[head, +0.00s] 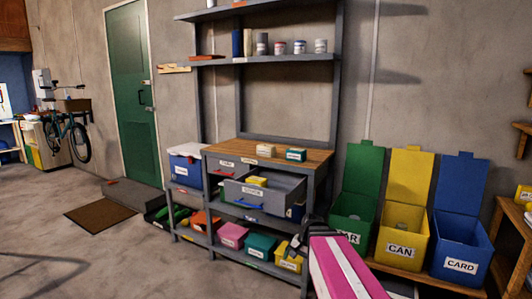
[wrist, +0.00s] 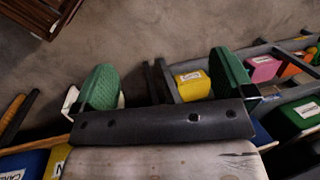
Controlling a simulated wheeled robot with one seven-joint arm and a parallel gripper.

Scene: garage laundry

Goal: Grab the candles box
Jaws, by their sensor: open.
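I cannot read any label as "candles", so I cannot tell which box is the candles box. On the low shelf of the workbench stand an orange box (head: 206,221), a pink box (head: 233,235), a teal box (head: 261,245) and a yellow box (head: 288,257), each with a small label. My gripper (head: 296,246) is in front of the shelf's right end, partly covering the view there. In the wrist view my gripper (wrist: 165,80) is open and empty, with green pads. The low-shelf yellow box (wrist: 192,85) shows beyond and between the pads, apart from them.
The open drawer (head: 240,195) juts out above the low shelf and holds a yellow box (head: 257,181). A pale box (head: 265,150) and a green box (head: 296,154) sit on the wooden top. Green, yellow and blue bins (head: 460,248) stand right.

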